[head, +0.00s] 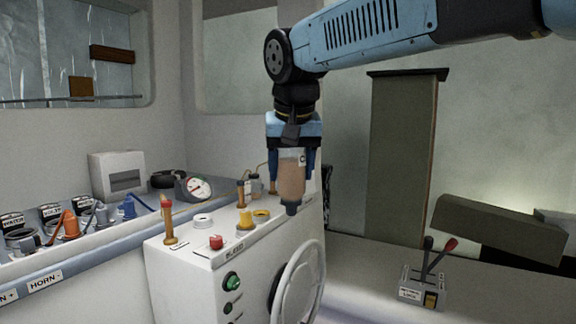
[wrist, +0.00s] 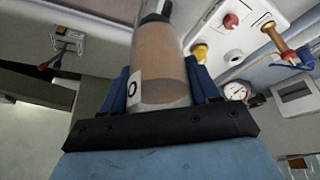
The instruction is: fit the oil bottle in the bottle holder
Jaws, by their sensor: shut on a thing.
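The oil bottle (head: 291,180) is clear with brownish contents, a white label and a dark cap, which points down in the head view. It also shows in the wrist view (wrist: 160,70), with its cap away from the palm. My gripper (head: 291,172) points down and is shut on the bottle, one blue finger on each side. It holds the bottle in front of and above the right part of the white console top. I cannot tell which thing is the bottle holder.
The white console (head: 190,256) carries a red button (head: 216,242), upright brass fittings (head: 168,222) and a steering wheel (head: 305,285). A gauge (head: 199,188) and blue and orange valves stand left. A lever unit (head: 425,285) stands right.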

